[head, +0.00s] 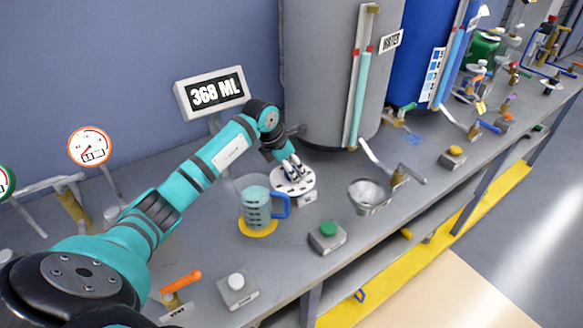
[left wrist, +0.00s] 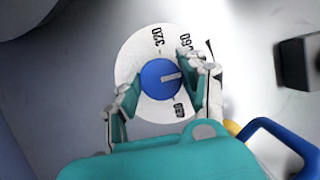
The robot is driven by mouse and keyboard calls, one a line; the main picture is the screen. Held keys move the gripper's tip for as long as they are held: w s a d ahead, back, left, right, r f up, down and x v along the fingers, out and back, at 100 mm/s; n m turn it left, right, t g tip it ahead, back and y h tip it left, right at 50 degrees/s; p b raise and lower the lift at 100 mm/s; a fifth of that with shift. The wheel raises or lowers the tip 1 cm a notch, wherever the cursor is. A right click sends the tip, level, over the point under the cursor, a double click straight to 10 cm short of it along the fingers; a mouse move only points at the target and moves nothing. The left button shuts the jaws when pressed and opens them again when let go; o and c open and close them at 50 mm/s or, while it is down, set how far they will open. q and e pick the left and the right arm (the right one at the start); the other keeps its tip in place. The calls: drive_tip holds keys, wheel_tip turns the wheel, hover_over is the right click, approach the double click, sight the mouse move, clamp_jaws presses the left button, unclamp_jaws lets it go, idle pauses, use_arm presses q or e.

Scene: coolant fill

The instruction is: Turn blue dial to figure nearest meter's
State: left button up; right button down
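The blue dial (left wrist: 152,80) sits on a round white plate (left wrist: 126,65) printed with 320, 360 and 400. Its white pointer aims right, between 360 and 400. The plate also shows in the head view (head: 304,187), with my left gripper (head: 290,172) reaching down over it and hiding most of the knob. In the left wrist view my left gripper (left wrist: 160,88) has one finger on each side of the knob, seemingly shut on it. The meter (head: 216,93) behind the bench appears to read 368 ML. My right gripper is not in view.
A measuring jug with a blue handle (head: 256,203) stands close to the dial on a yellow disc. A green-button box (head: 327,236), a metal funnel (head: 369,195) and a grey tank (head: 318,70) are nearby. An orange-handled valve (head: 181,281) is at the front left.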

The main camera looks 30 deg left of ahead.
use_arm(q)
drive_tip(key=c, duration=0.4)
drive_tip(key=shift+n, duration=0.4)
drive_tip(key=n+y, duration=0.1)
drive_tip(key=n, duration=0.1)
drive_tip(key=shift+n+t, duration=0.3)
drive_tip(key=shift+n+y, duration=1)
drive_tip(key=shift+n, duration=1.2)
drive_tip(key=o, duration=1.2)
drive_tip(key=shift+c, duration=0.2)
drive_tip(key=shift+r, duration=0.1)
